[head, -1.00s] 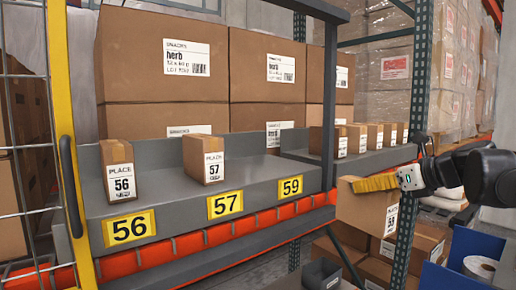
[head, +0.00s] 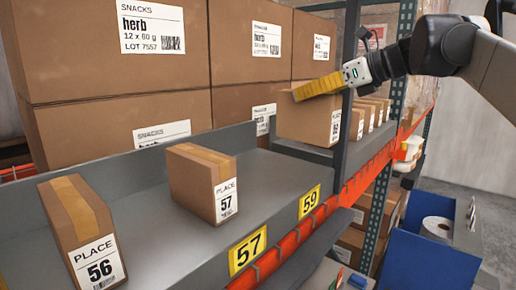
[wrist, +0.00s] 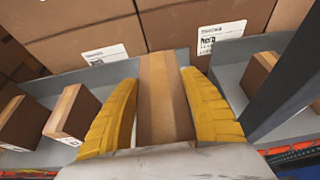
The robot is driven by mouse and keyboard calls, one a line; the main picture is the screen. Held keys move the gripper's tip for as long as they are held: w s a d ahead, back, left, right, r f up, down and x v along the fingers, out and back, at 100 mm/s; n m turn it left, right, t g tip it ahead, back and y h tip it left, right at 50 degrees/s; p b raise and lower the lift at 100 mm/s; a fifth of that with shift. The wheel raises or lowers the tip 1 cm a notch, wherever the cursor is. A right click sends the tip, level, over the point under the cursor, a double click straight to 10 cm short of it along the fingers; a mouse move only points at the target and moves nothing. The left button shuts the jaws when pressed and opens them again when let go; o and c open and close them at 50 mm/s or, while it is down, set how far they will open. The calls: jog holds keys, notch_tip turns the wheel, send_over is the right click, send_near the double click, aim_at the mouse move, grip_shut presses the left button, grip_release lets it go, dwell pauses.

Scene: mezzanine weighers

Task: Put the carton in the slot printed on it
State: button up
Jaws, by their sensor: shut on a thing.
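My gripper (head: 318,88) has its yellow fingers shut on a brown carton (head: 300,122). In the wrist view the carton (wrist: 158,105) sits between the two fingers (wrist: 158,118), its taped top showing. Its white label faces the front, but its number is too small to read surely. The carton is upright, at the grey shelf (head: 270,205) beyond carton 57 (head: 190,180), beside the post; I cannot tell whether its base touches the shelf. Yellow tags read 57 (head: 247,251) and 59 (head: 309,201). Carton 56 (head: 75,225) stands nearest.
A grey post (head: 347,150) rises close to the held carton's right. Smaller cartons (head: 372,113) stand in a row beyond it. Large herb boxes (head: 165,90) stack behind the shelf. A blue bin (head: 425,255) is below right. Shelf between carton 57 and the held carton is bare.

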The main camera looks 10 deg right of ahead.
aim_at(307, 116)
jog(key=w+a+f+p, duration=0.2)
jog(key=w+a+f, duration=0.1)
jog(key=a+f, duration=0.5)
jog(key=shift+w+a+f, duration=0.2)
jog(key=shift+a+f, duration=0.2)
jog(key=shift+f, duration=0.5)
jog(key=o, duration=1.4)
jog(key=shift+f, duration=0.15)
jog(key=b+v, duration=0.1)
jog(key=v, duration=1.1)
jog(key=shift+s+b, duration=0.1)
jog(key=shift+b, duration=0.2)
